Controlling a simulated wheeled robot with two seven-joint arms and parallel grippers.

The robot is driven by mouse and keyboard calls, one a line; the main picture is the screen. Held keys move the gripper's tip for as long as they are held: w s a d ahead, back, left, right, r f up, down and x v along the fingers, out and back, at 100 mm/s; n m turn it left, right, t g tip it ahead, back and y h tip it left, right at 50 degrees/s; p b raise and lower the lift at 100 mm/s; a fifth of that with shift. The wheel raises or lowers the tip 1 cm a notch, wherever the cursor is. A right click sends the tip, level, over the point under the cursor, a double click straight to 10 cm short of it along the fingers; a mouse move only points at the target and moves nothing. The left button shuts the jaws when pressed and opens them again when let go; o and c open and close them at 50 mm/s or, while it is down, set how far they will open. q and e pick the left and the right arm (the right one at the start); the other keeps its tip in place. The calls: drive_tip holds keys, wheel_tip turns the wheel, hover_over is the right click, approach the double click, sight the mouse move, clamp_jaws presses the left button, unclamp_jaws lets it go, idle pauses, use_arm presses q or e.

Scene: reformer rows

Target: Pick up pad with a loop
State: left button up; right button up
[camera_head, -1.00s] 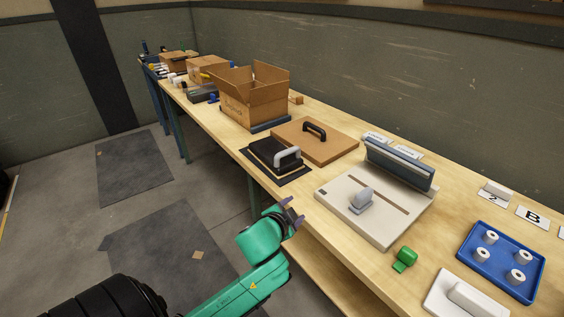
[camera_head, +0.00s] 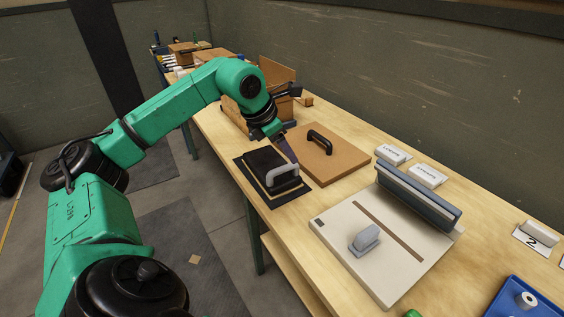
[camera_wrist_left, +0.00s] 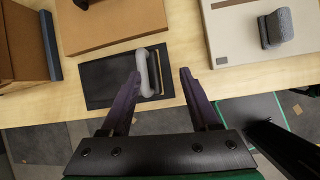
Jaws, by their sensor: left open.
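In the left wrist view the loop (camera_wrist_left: 148,72) appears between the two open fingertips (camera_wrist_left: 160,74), nearer the left one. Whether they touch it I cannot tell. My right gripper is not in view.
A brown board (camera_head: 333,158) with a black handle lies just behind the pad. An open cardboard box (camera_head: 279,73) is partly hidden behind my arm.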

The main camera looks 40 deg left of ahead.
use_arm(q)
drive_tip(key=s+a+y, duration=0.1)
drive_tip(key=a, duration=0.3)
drive_tip(key=p, duration=0.1)
hover_over(281, 168)
drive_tip(key=s, duration=0.3)
wheel_tip(281, 168, down, 5)
drive_tip(key=shift+n+g+y, duration=0.3)
drive_tip(key=p+x, duration=0.2)
drive_tip(key=x, duration=0.5)
drive_tip(key=shift+d, duration=0.2)
drive_tip(key=shift+w+a+f, duration=0.1)
drive_tip(key=shift+w+f, duration=0.15)
drive_tip(key=shift+f, duration=0.25)
drive_tip(key=shift+r, duration=0.1)
clamp_jaws()
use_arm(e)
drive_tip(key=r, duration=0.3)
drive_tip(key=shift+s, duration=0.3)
